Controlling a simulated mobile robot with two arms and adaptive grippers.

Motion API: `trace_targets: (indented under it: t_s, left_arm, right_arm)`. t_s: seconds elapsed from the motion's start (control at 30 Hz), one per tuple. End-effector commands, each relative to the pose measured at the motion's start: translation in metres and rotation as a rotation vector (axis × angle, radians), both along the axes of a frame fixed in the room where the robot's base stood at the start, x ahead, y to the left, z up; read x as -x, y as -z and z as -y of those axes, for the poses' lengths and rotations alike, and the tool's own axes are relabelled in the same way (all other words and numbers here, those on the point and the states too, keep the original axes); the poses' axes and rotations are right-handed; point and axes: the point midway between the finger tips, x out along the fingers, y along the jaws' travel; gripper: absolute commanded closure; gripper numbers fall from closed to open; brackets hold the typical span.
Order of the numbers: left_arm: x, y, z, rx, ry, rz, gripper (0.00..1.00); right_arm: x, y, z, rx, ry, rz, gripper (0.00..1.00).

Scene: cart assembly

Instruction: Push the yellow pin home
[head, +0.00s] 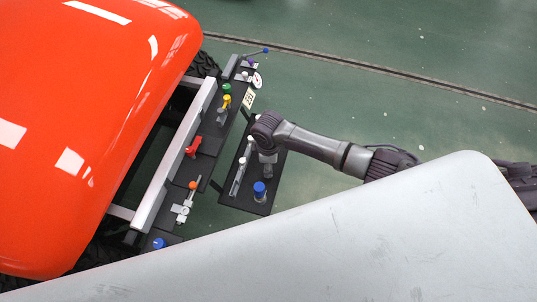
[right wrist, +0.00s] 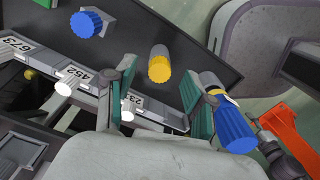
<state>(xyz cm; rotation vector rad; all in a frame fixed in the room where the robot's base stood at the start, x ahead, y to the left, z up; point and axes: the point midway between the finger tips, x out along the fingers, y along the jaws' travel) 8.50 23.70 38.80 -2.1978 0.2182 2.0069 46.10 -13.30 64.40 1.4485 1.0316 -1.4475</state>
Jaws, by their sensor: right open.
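In the head view a yellow-headed pin (head: 226,100) with a grey body stands on the dark panel beside the cart's rail, just below a green knob. The right wrist view shows a yellow ribbed cylinder (right wrist: 160,66) on a dark plate; I cannot tell whether it is the same pin. My right gripper (head: 267,170) is over the separate dark board in the head view. In the right wrist view its teal-padded fingers (right wrist: 163,102) are apart, with the yellow cylinder beyond the gap and nothing held. My left gripper is not in view.
The separate board holds a blue knob (head: 259,188) and white parts. A red lever (head: 193,147), an orange knob (head: 193,185) and another blue knob (head: 158,243) line the cart side. The orange hood (head: 90,110) fills the left. Green floor (head: 400,50) is open at upper right.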

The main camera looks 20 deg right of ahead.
Motion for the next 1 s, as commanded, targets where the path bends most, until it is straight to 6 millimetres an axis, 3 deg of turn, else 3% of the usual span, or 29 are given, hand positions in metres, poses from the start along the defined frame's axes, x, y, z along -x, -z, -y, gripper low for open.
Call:
trace_targets:
  t_s: [0.3, 0.5, 1.0]
  left_arm:
    - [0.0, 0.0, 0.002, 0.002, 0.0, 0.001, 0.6]
    - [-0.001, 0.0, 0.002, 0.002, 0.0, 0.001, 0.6]
    - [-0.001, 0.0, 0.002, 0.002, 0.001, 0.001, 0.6]
  right_arm:
    - [-0.001, -0.067, 0.0, -0.001, -0.002, 0.003, 0.46]
    - [-0.001, -0.097, 0.0, -0.001, 0.0, 0.003, 0.46]
    - [0.0, -0.107, 0.0, 0.001, 0.001, 0.001, 0.46]
